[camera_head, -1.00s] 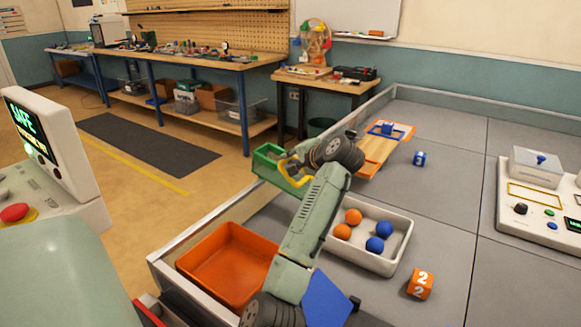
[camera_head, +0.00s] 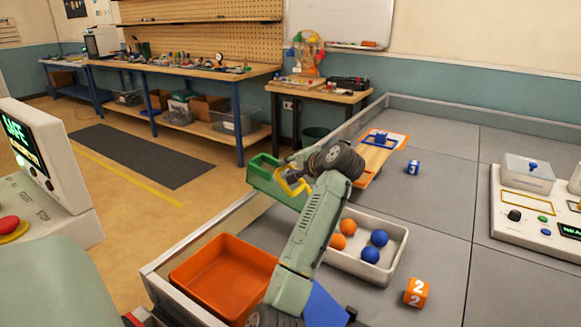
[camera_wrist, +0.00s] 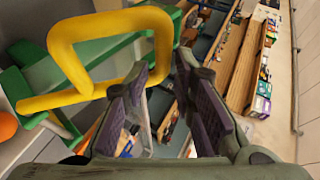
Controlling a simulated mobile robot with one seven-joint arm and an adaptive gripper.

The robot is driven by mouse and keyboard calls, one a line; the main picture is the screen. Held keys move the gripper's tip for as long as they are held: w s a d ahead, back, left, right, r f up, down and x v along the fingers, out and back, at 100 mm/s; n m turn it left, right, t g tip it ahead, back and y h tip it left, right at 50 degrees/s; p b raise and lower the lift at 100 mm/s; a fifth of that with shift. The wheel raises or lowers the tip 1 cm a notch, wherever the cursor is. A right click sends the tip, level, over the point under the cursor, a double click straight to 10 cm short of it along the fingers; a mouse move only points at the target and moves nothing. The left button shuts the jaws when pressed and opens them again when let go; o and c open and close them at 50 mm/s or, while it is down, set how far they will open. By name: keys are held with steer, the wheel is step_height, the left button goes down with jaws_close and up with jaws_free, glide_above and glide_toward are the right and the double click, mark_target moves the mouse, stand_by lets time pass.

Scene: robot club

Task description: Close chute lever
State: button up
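The chute is a green channel (camera_head: 265,174) at the tray's left edge in the head view. Its lever is a yellow loop handle (camera_head: 290,183), beside my gripper (camera_head: 301,169), which is partly hidden by my wrist there. In the wrist view the yellow lever (camera_wrist: 88,88) is large at the left, with the green chute (camera_wrist: 40,75) behind it. My gripper (camera_wrist: 163,72) is open, its two dark-padded fingers apart. The loop's right-hand bar lies at the gap between the fingertips; I cannot tell whether it touches either finger.
An orange bin (camera_head: 212,287) and a white tray (camera_head: 386,270) of orange and blue balls lie near my arm. An orange number cube (camera_head: 416,292), a blue cube (camera_head: 413,167) and a wooden ramp (camera_head: 371,160) stand on the grey table. A control panel (camera_head: 518,213) is at right.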

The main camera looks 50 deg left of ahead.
steer(key=shift+o, duration=0.4)
steer(key=shift+f, duration=0.1)
steer(key=v, duration=1.2)
